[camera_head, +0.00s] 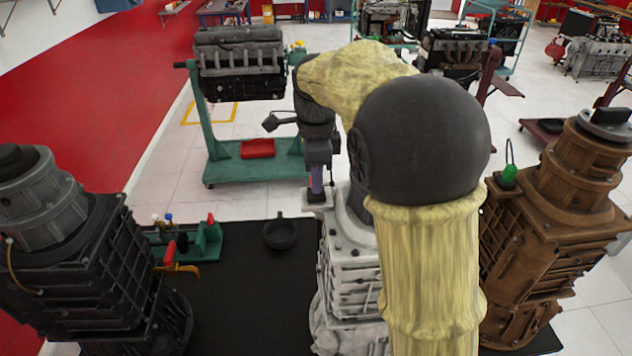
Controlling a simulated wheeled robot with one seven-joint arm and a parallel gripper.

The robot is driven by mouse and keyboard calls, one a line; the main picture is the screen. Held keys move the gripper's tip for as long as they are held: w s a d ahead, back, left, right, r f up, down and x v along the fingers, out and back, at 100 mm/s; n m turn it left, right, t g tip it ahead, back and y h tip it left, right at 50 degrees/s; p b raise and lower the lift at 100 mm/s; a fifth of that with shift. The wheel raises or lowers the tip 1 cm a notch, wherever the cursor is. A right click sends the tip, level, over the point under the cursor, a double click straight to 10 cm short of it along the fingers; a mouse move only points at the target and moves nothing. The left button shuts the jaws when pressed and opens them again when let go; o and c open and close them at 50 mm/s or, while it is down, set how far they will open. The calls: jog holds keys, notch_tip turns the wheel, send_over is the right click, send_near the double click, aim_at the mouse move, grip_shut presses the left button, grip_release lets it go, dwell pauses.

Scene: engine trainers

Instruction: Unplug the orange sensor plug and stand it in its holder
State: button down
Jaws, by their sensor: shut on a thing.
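My gripper (317,190) points down at the upper left edge of the pale grey engine block (352,262). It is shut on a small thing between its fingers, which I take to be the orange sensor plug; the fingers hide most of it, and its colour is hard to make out. The fingertips are just over a light ledge on the block. I cannot tell whether the plug is still seated there. No holder for the orange plug can be clearly told; small blue and white pieces (165,219) show behind the dark engine at left.
A green vise-like tool (207,240) with red and yellow parts and a black bowl (280,234) stand on the black bench top (245,300). A dark engine (95,265) stands left, a brown one (550,225) with a green plug (509,174) right. My arm hides the middle right.

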jog(key=shift+r+p, duration=2.5)
jog(key=shift+r, duration=0.05)
jog(key=shift+f, duration=0.1)
